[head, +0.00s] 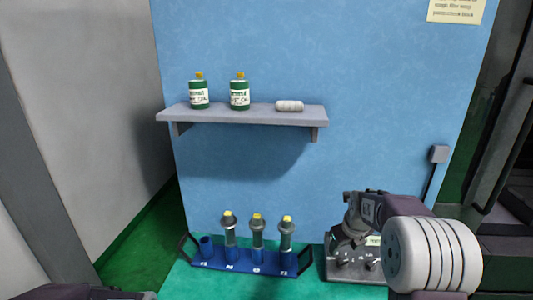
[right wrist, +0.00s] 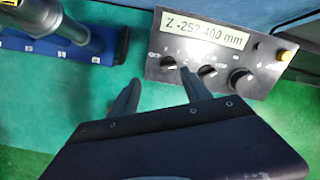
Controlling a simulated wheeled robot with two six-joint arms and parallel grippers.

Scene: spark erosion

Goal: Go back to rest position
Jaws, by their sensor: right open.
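My right gripper (head: 346,236) is at the lower right in the head view, in front of the control box (head: 345,271). In the right wrist view its two fingers (right wrist: 158,88) are spread apart with nothing between them. The fingertips look close to the near edge of the box (right wrist: 215,62), and I cannot tell if they touch it. My left gripper is not in view; only a dark part of my left arm shows at the bottom left of the head view.
A blue rack (head: 240,266) holds three upright tool holders (head: 257,232) with yellow tops; its leftmost socket (head: 206,246) is empty. A wall shelf (head: 220,117) carries two green bottles (head: 239,95) and a pale roll (head: 289,106). The box display reads Z -252.400 mm.

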